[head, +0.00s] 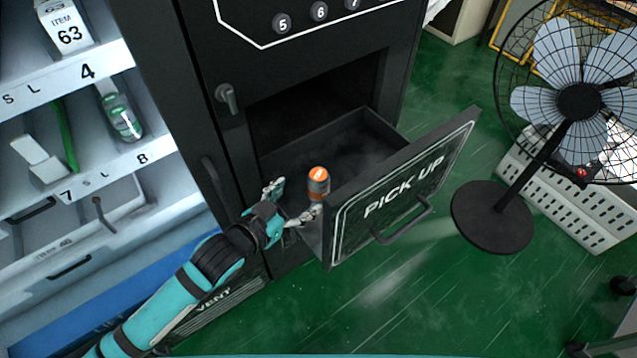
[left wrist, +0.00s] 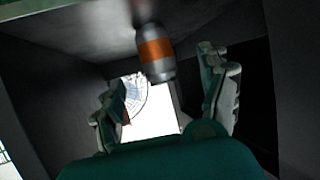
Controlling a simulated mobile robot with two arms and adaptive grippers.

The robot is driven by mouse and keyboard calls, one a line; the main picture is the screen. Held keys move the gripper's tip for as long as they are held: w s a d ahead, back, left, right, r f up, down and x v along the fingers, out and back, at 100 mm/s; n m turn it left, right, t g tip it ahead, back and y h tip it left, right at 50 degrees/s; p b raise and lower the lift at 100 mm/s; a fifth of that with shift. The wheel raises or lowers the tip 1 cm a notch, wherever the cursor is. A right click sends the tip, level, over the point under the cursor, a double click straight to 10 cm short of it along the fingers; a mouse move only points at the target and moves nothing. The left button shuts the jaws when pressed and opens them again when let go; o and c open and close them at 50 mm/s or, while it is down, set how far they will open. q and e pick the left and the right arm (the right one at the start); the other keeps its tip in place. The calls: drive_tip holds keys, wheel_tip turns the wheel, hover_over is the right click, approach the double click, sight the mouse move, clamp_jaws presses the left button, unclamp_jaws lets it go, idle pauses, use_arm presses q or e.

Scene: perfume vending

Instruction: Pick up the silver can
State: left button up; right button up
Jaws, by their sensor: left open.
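The silver can (head: 318,186) has an orange band and an orange top. In the head view it is inside the open drawer marked PICK UP (head: 405,190), near its front panel. My left gripper (head: 297,198) reaches over the drawer's left side, with its fingers open just left of the can. In the left wrist view the can (left wrist: 157,52) appears ahead, between the directions of the two open fingers (left wrist: 165,75) and toward the top. I cannot tell whether either finger touches it. My right gripper is not in view.
The drawer's front panel and side wall stand close to my left gripper. The dark machine cabinet (head: 290,62) rises behind it. A shelf (head: 80,95) with goods stands at the left. A black fan (head: 490,215) stands at the right on the green floor.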

sight(312, 190)
use_arm(q)
drive_tip(key=x, duration=0.8)
drive_tip(key=shift+w+d+f, duration=0.15)
drive_tip(key=shift+d+f, duration=0.05)
drive_tip(key=shift+d, duration=0.2)
drive_tip(key=shift+c, duration=0.2)
drive_tip(key=shift+r, duration=0.1)
drive_tip(key=c, duration=1.4)
